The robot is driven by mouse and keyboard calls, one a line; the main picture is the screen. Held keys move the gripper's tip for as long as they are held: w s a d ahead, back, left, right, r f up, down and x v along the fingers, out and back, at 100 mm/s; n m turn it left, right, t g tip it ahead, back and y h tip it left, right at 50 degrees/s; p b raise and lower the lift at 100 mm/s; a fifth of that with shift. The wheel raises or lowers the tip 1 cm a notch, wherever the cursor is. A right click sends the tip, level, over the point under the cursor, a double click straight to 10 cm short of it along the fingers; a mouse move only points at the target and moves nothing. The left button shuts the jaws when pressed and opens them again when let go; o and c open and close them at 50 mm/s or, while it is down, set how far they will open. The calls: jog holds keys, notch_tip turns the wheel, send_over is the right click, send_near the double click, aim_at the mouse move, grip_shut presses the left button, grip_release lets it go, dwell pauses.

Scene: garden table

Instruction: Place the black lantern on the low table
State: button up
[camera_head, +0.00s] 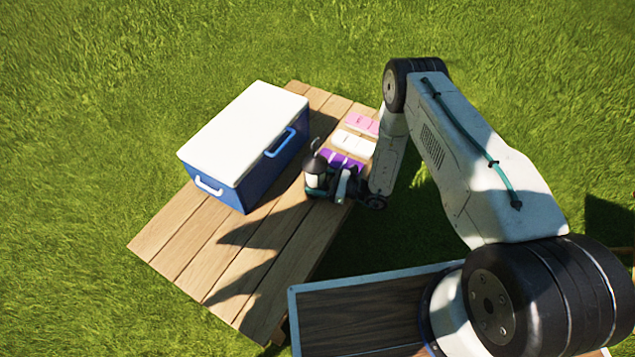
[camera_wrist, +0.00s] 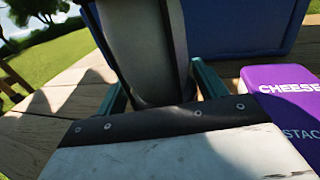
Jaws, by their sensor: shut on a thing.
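The black lantern (camera_head: 315,177) has a dark cap and base and a pale middle. In the head view it is at my gripper (camera_head: 333,186), over the right part of the low wooden table (camera_head: 188,243). In the wrist view my gripper (camera_wrist: 160,98) has its teal fingers on both sides of the lantern's body (camera_wrist: 145,50), shut on it. The lantern looks upright or nearly so. Its base is hidden, so I cannot tell whether it touches the table.
A blue cooler with a white lid (camera_head: 245,130) stands left of and behind the lantern. Purple (camera_head: 343,159), white (camera_head: 354,144) and pink (camera_head: 362,125) packs lie in a row just behind it. The table's front left planks are bare. Grass (camera_head: 80,120) surrounds the table.

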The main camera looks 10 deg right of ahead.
jog(key=shift+w+f, duration=0.1)
jog(key=shift+f, duration=0.45)
jog(key=o, duration=1.3)
jog(key=shift+f, duration=0.1)
